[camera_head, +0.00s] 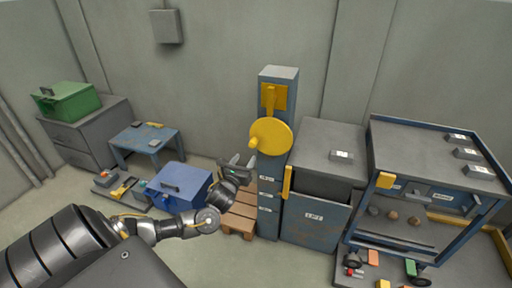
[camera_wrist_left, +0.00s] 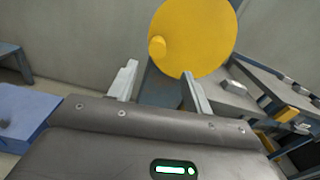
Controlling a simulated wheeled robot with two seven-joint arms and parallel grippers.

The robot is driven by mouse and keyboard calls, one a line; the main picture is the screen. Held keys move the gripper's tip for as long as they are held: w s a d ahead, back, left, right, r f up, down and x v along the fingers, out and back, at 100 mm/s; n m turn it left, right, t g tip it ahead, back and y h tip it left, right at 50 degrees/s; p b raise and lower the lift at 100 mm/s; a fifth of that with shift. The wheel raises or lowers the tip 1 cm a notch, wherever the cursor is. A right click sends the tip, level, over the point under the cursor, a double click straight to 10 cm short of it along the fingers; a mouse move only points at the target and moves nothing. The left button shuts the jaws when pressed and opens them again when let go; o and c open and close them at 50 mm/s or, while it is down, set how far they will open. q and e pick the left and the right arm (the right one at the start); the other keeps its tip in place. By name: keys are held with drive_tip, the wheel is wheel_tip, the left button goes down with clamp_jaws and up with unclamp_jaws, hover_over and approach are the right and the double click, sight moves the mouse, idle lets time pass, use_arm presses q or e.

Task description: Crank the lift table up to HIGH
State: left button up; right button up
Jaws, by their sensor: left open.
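A yellow crank disc (camera_head: 272,134) with a small knob (camera_head: 253,143) on its left side is mounted on a tall blue-grey post (camera_head: 270,190). My left gripper (camera_head: 238,168) is open and empty, just left of the post and below the knob, apart from it. In the left wrist view the disc (camera_wrist_left: 200,38) and its knob (camera_wrist_left: 157,46) show beyond and above the two spread fingers (camera_wrist_left: 160,74). A grey-topped unit (camera_head: 325,143) with a labelled blue front stands right of the post; I cannot tell which part is the lift table. My right gripper is not in view.
A wooden pallet (camera_head: 241,213) lies by the post's foot. A blue box (camera_head: 180,185), a small blue table (camera_head: 146,142) and a green box (camera_head: 67,101) are at left. A blue-framed cart (camera_head: 430,150) stands at right.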

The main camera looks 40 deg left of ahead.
sight(251, 145)
use_arm(q)
drive_tip(key=x, duration=0.9)
drive_tip(key=shift+w+a+b, duration=0.2)
drive_tip(key=shift+a+b, duration=0.15)
drive_tip(key=shift+b, duration=0.05)
drive_tip(key=shift+w+a, duration=0.15)
drive_tip(key=shift+w, duration=0.35)
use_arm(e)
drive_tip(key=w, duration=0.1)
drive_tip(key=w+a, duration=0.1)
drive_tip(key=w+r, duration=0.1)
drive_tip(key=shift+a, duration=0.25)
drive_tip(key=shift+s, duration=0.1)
use_arm(q)
drive_tip(key=c, duration=0.7)
clamp_jaws()
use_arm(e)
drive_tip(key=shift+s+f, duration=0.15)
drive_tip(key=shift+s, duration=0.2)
